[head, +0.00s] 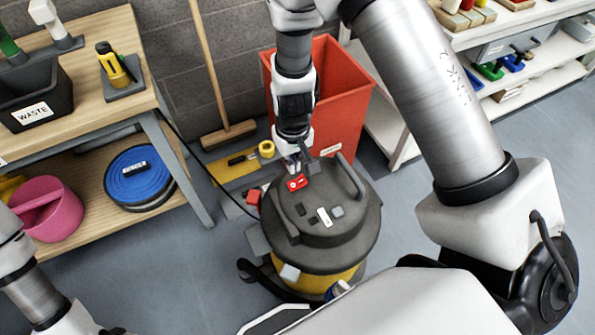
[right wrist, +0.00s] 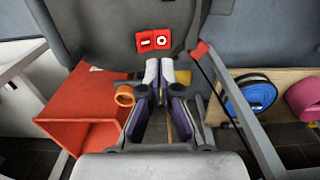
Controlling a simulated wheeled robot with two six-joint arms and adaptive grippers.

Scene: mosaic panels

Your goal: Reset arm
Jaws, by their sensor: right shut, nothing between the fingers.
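My right arm reaches down over a vacuum cleaner with a dark round lid (head: 318,235) and a yellow drum. My right gripper (head: 291,163) hangs at the lid's far edge, close to a red rocker switch (head: 297,183). In the right wrist view, my right gripper (right wrist: 160,70) has its fingers together with nothing between them. The red switch (right wrist: 152,41) shows just beyond the fingertips; whether they touch it is unclear. My left arm shows only in part at the lower left, and its gripper is not in view.
An orange-red bin (head: 345,95) stands behind the vacuum. A workbench (head: 100,65) on the left holds a black waste bin (head: 35,95); a blue cable reel (head: 140,172) and a pink bucket (head: 48,208) sit below. A broom (head: 228,134) leans at the wall. Shelves (head: 535,85) stand right.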

